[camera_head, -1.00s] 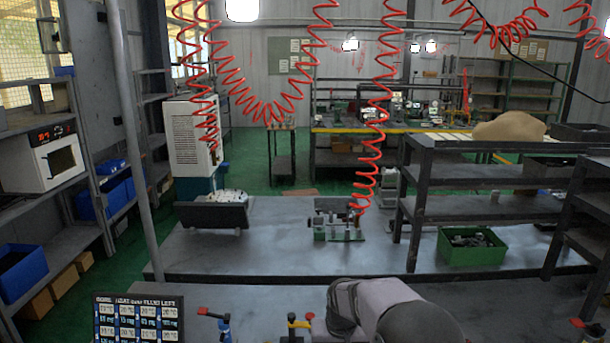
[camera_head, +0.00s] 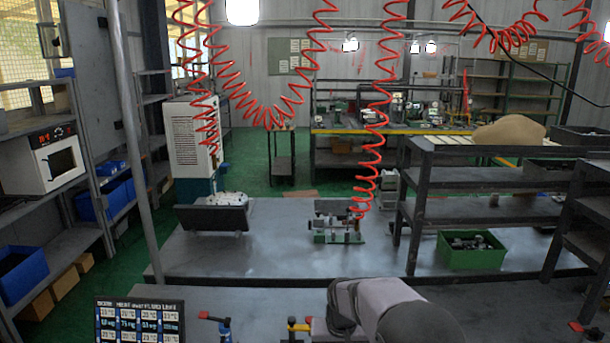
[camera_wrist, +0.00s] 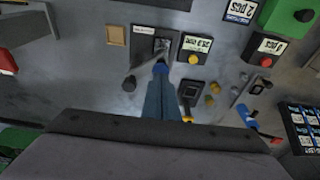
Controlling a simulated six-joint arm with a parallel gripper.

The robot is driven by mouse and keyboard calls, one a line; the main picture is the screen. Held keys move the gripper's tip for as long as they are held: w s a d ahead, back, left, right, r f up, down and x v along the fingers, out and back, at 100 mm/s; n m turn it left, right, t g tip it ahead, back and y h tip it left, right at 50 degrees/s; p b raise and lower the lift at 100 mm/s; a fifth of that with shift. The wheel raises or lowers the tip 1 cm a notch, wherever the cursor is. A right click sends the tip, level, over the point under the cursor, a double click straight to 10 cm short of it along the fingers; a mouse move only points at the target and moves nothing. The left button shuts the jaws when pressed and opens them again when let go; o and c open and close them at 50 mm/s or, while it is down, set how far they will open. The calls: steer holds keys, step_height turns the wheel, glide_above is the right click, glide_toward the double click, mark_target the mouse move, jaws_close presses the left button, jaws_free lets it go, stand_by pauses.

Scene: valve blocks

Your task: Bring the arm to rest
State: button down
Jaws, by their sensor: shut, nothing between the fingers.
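My arm (camera_head: 385,310) shows as a grey rounded link at the bottom edge of the head view. My gripper is outside the head view. In the wrist view my gripper (camera_wrist: 160,69) has its blue-grey fingers together and empty, pointing at the grey panel surface. Its tips appear just in front of a small dark plate with a grey lever (camera_wrist: 146,59). I cannot tell whether they touch it.
Near the fingers are a yellow button box (camera_wrist: 193,58), a red button box (camera_wrist: 266,61) and a green box (camera_wrist: 288,16). A valve with a blue body (camera_wrist: 249,119) stands to the right, near a display board (camera_head: 139,318). A green bin (camera_head: 472,256) stands further back.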

steer(key=s+d+r+g, duration=0.1)
steer(key=s+d, duration=0.2)
steer(key=s, duration=1.1)
steer(key=s+d+r+g, duration=0.1)
steer(key=s+d, duration=0.3)
steer(key=s, duration=1)
steer(key=shift+s+r, duration=0.15)
steer(key=shift+r, duration=0.15)
